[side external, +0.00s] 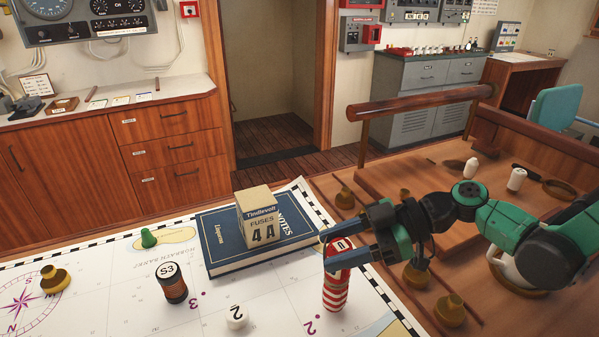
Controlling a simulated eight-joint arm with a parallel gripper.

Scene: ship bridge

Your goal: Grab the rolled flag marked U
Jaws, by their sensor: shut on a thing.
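A red-and-white striped cylinder (337,292) stands upright near the right edge of the chart. Its pale top label seems to read A; I see no U on it. My gripper (338,249) reaches in from the right, with its jaws shut on the cylinder's upper part. The fingers hide some of it, and I cannot tell whether its base touches the chart. A dark cylinder marked S3 (172,285) with reddish bands stands to the left. No thing with a readable U is in view.
A white piece marked 2 (237,317), a green piece (148,238) and a brass piece (55,279) stand on the chart (120,290). Brass knobs (450,310) are at the right.

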